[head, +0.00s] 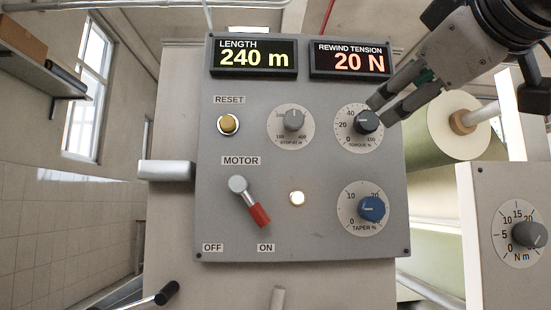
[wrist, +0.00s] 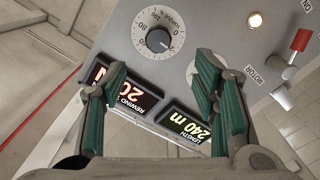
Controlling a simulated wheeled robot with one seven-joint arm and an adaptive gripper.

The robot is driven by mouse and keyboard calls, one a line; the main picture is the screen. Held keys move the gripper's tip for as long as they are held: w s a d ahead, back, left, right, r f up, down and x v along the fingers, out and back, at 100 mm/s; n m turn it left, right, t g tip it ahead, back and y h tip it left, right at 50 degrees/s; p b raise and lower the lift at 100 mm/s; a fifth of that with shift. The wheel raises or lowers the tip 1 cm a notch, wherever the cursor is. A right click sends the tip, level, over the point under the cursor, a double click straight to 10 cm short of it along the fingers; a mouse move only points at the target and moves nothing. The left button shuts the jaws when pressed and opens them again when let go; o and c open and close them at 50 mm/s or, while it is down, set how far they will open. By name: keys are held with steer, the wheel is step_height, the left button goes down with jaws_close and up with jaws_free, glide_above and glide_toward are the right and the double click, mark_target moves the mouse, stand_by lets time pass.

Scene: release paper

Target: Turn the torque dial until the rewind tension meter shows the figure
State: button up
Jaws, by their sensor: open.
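The torque dial (head: 367,122) is a dark knob on a white round scale at the upper right of the grey panel. It also shows in the wrist view (wrist: 159,41), upside down, beyond my fingertips. My gripper (head: 381,108) reaches in from the upper right, close to the dial, and partly covers its scale in the head view. In the wrist view its green-padded fingers (wrist: 163,78) are spread wide with nothing between them. The rewind tension meter (head: 350,60) reads 20 N in orange; part of it is behind a finger in the wrist view (wrist: 130,92).
The length display (head: 252,58) reads 240 m. The stop-at dial (head: 294,121) is left of the torque dial, the blue taper dial (head: 371,208) below. The motor lever (head: 250,202) points toward ON, near a lit lamp (head: 297,198). A paper roll (head: 440,125) stands at right.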

mark_target(368, 120)
steer(key=w+b, duration=0.2)
steer(key=w, duration=1.1)
steer(key=shift+w, duration=0.35)
steer(key=shift+c, duration=0.4)
steer(key=c, duration=1.1)
